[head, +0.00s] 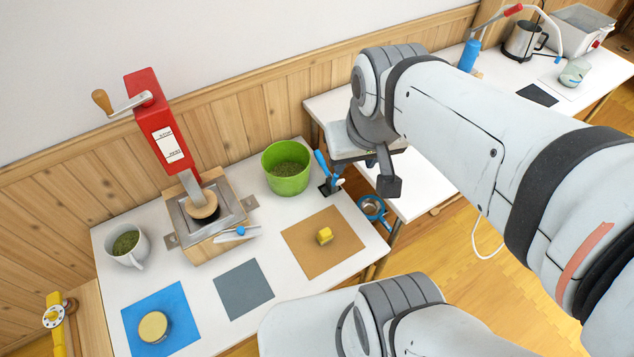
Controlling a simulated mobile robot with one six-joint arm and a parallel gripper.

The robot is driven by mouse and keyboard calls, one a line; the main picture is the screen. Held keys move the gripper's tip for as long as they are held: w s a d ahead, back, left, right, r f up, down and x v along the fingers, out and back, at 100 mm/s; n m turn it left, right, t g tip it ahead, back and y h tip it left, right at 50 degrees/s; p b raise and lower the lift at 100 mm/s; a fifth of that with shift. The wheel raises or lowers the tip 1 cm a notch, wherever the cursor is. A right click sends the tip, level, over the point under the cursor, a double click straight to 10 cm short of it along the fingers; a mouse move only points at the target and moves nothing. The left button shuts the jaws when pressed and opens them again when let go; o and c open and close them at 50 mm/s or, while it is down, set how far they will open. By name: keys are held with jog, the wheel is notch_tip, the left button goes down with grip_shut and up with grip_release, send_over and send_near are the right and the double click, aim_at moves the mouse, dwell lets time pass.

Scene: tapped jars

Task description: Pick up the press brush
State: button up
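A small tool with a blue handle and a pale end (323,168), which looks like the press brush, stands tilted on a dark square at the white table's right side, just right of the green pot. My gripper (383,178) is above the table's right edge, to the right of this tool and apart from it in the picture. Its dark fingers point down. The view does not show clearly whether they are apart, and nothing is seen held. A white and blue tool (237,234) lies at the front of the red press (160,125); its kind is unclear.
The white table (215,335) also holds a green pot (287,170), a white mug (128,246), a yellow cube (324,236) on a brown mat, a grey mat (243,289) and a round yellow lid (153,327) on a blue mat. A second table stands behind my arm.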

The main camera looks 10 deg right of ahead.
jog(key=shift+o, duration=0.8)
jog(key=shift+w+f+b, duration=0.15)
jog(key=shift+f+b, duration=0.15)
jog(key=shift+f, duration=0.1)
jog(key=o, duration=0.5)
jog(key=b+x, duration=0.9)
jog(key=x, duration=0.1)
jog(key=shift+a+f+n+g, duration=0.25)
jog(key=shift+f+n+g, duration=0.05)
jog(key=shift+n+g, duration=0.1)
jog(key=n+g+b, duration=0.3)
jog(key=b, duration=2.3)
send_over(325, 231)
jog(key=f, duration=3.5)
jog(key=shift+d, duration=0.35)
notch_tip(325, 231, down, 3)
jog(key=shift+w+f+b, duration=0.1)
jog(key=shift+f+b, duration=0.1)
jog(key=shift+b, duration=0.6)
jog(key=shift+a+f+b, duration=0.2)
jog(key=shift+f+b, duration=0.4)
jog(key=shift+f, duration=0.65)
jog(key=shift+a+f+b, duration=0.2)
jog(key=shift+f+b, duration=0.4)
jog(key=shift+f, duration=0.65)
